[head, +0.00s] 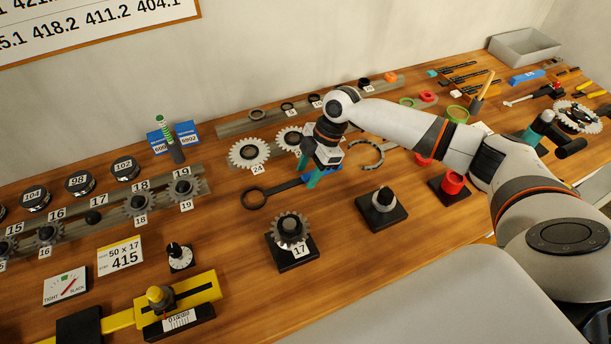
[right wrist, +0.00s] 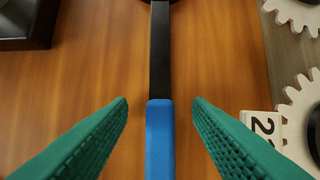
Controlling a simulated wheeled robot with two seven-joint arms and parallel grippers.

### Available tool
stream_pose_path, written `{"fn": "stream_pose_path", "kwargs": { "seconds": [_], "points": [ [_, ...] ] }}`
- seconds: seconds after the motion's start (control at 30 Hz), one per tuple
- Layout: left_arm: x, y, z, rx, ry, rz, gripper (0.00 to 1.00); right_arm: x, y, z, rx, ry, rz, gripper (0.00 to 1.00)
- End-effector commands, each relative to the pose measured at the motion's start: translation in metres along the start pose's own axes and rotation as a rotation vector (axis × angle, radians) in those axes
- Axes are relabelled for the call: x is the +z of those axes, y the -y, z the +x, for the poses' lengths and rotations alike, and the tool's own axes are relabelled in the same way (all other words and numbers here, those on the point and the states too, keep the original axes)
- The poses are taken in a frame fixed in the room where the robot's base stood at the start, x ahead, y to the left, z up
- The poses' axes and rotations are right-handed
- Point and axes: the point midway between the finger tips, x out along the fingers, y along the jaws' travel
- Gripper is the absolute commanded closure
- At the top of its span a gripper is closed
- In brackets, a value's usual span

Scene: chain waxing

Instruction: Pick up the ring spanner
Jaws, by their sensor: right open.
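The ring spanner lies flat on the wooden bench, its black ring (head: 253,198) at the left end and its shaft running right under my right gripper. In the right wrist view its black shaft (right wrist: 160,50) and blue grip (right wrist: 160,140) run lengthwise through the middle. My right gripper (head: 309,172) is open over the spanner's handle. Its two green fingers (right wrist: 160,108) stand one on each side of the blue grip, with a visible gap on both sides. Part of the handle is hidden by the gripper in the head view. My left gripper is not in view.
White gears (head: 249,153) stand just behind the spanner. A dark gear on a block (head: 290,230) marked 17 is in front, with a black post stand (head: 382,208) to its right. An open grey hook-shaped ring (head: 368,157) lies right of the gripper.

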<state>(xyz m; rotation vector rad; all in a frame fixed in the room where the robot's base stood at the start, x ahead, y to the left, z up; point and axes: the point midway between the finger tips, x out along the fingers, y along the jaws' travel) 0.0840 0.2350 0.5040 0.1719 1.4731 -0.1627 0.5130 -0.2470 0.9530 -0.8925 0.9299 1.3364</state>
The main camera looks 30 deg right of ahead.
Motion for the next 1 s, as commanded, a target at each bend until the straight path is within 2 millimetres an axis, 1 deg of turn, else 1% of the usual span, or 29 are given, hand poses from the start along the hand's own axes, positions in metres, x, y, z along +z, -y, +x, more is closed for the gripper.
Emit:
{"fn": "stream_pose_path", "kwargs": {
  "seconds": [0.33,0.37,0.4,0.63,1.0],
  "points": [
    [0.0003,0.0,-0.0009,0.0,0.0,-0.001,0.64,-0.0005,0.0001,0.0015,0.0,0.001,0.0,0.55],
    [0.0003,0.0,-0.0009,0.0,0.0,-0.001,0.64,-0.0006,0.0002,0.0016,-0.001,0.001,0.0,0.56],
    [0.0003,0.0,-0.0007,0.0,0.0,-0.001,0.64,-0.0006,0.0003,0.0015,-0.001,0.0,0.0,0.63],
    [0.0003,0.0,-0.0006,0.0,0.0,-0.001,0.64,-0.0007,0.0002,0.0016,0.0,0.0,0.0,1.0],
    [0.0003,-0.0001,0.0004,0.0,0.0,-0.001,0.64,-0.0002,0.0005,-0.0001,-0.001,0.0,-0.001,1.0]
  ]
}}
